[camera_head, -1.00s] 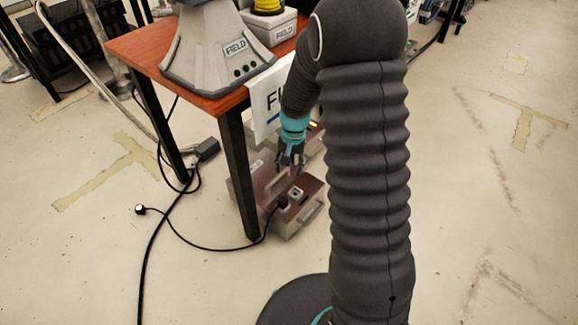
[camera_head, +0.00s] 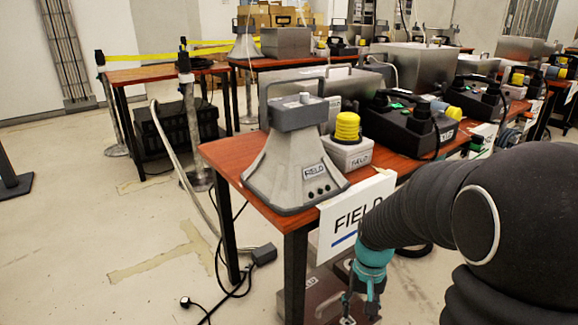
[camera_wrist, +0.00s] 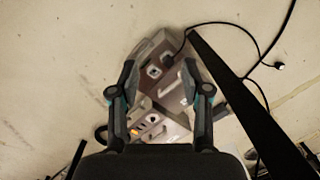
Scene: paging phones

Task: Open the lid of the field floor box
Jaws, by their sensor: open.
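The field floor box (camera_wrist: 172,92) lies on the floor beside a dark table leg. In the wrist view it shows a brown top with a grey bar handle (camera_wrist: 168,90), a square socket and a black plug. Whether its lid is raised I cannot tell. In the head view only part of the box (camera_head: 322,288) shows at the bottom edge, under the table. My gripper (camera_wrist: 159,70) is open, its two fingers spread above the box with nothing between them. In the head view my gripper (camera_head: 362,306) is cut off by the lower edge.
A red-topped table (camera_head: 238,157) with a FIELD sign (camera_head: 357,212) stands over the box. Its leg (camera_wrist: 228,90) passes close right of the fingers in the wrist view. A black cable (camera_wrist: 240,27) runs from the box. Open floor (camera_head: 110,225) lies to the left.

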